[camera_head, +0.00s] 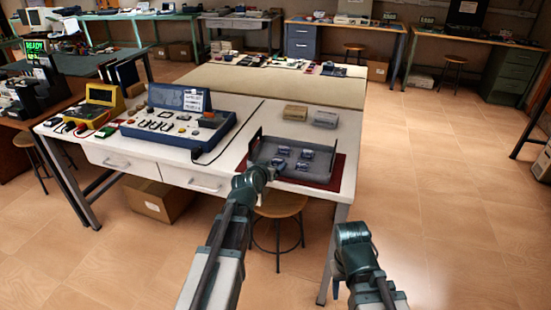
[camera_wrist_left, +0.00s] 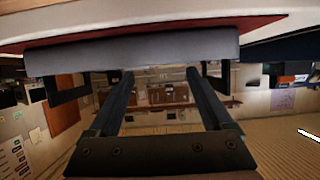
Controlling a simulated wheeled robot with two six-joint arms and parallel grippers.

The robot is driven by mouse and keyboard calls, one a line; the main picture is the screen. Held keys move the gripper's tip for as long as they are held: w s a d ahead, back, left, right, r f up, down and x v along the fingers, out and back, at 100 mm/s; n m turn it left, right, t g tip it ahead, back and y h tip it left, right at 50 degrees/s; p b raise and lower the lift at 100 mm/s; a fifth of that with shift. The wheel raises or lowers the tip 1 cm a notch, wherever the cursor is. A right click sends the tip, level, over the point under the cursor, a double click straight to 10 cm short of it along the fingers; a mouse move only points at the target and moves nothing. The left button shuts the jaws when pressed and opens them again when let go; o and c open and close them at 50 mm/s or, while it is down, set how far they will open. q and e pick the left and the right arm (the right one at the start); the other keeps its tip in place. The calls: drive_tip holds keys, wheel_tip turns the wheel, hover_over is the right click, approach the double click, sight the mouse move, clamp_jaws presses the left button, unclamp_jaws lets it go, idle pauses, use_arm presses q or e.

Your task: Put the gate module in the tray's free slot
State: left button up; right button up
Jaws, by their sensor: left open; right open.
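A grey tray (camera_head: 262,152) with raised walls sits on a red mat (camera_head: 335,177) at the near right of the white table. Several small blue-and-grey modules (camera_head: 283,150) lie in it. I cannot tell which one is the gate module, nor which slot is free. My left gripper (camera_head: 270,172) is at the tray's near edge. In the left wrist view its two fingers (camera_wrist_left: 160,74) are spread with nothing between them. The tray's grey side (camera_wrist_left: 130,50) and the red mat edge show above them. My right gripper (camera_head: 352,236) is off the table's near right corner; its fingers are not clearly seen.
A blue case (camera_head: 165,133) of parts stands open left of the tray, with a yellow meter (camera_head: 100,102) further left. A tan box (camera_head: 295,112) and a grey box (camera_head: 326,118) lie behind the tray. A stool (camera_head: 280,205) stands under the table edge.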

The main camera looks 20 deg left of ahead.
use_arm(q)
drive_tip(key=p+v, duration=0.1)
drive_tip(key=v, duration=0.4)
drive_tip(key=shift+s+r, duration=0.15)
drive_tip(key=shift+s, duration=0.25)
drive_tip(key=s+d+f+m+g+h, duration=0.2)
drive_tip(key=s+d+f+g, duration=0.3)
drive_tip(key=d, duration=0.4)
drive_tip(key=s+d+f+g+y, duration=0.2)
drive_tip(key=s+d+f+g, duration=0.2)
drive_tip(key=s, duration=0.6)
drive_tip(key=s+d+f+m+g+y, duration=0.1)
drive_tip(key=s+d+f+g, duration=0.3)
drive_tip(key=s, duration=0.6)
drive_tip(key=shift+f+g+y, duration=0.2)
drive_tip(key=shift+g+y, duration=0.2)
drive_tip(key=shift+g, duration=0.1)
drive_tip(key=shift+s+p, duration=0.1)
drive_tip(key=shift+p, duration=0.25)
